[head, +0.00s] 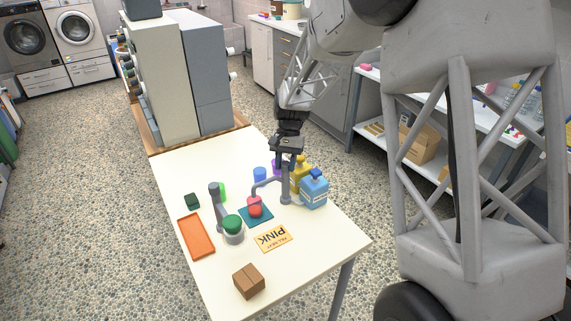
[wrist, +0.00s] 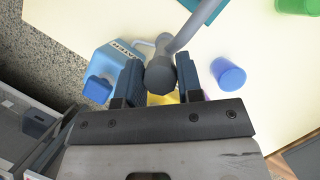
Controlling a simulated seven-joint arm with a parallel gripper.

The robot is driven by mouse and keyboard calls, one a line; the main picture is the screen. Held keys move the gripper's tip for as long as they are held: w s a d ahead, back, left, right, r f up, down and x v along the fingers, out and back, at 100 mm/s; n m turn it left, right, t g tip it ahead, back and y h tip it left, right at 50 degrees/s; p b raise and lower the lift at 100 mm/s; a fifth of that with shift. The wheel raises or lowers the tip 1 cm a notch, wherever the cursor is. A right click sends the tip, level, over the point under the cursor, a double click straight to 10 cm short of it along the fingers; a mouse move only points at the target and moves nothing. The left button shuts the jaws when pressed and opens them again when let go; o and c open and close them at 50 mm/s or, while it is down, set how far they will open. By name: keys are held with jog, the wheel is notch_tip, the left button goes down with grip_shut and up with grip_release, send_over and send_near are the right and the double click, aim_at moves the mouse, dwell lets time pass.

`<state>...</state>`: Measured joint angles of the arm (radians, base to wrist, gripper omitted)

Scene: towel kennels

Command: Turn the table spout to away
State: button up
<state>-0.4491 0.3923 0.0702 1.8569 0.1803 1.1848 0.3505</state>
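The table spout (head: 286,188) is a grey upright post with a curved pipe reaching left. Its end hangs by a red round item (head: 255,206) on a dark teal mat (head: 262,220). My gripper (head: 287,165) points down at the top of the post. In the wrist view the post's round grey top (wrist: 160,76) sits between the two blue-grey fingers (wrist: 160,82), with no clear gap on either side, so the gripper looks shut on it. The pipe runs up and right from there. The fingertips' contact is partly hidden.
A blue labelled bottle (head: 314,190) and yellow bottle (head: 299,172) crowd the post's right; blue (head: 260,174) and purple (head: 277,166) cups stand behind. A PINK card (head: 272,239) and brown box (head: 249,281) lie in front.

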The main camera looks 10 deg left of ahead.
grip_shut()
jog(key=shift+n, duration=0.4)
jog(key=n+h, duration=0.1)
jog(key=n, duration=0.2)
jog(key=shift+h, duration=0.3)
jog(key=n+h, duration=0.1)
jog(key=n, duration=0.3)
jog(key=shift+t, duration=0.4)
jog(key=n+t, duration=0.1)
jog(key=n, duration=0.1)
jog(key=n+h, duration=0.1)
jog(key=n, duration=0.2)
jog(key=shift+t, duration=0.4)
jog(key=n+t, duration=0.1)
jog(key=n, duration=0.4)
jog(key=shift+t+h, duration=0.4)
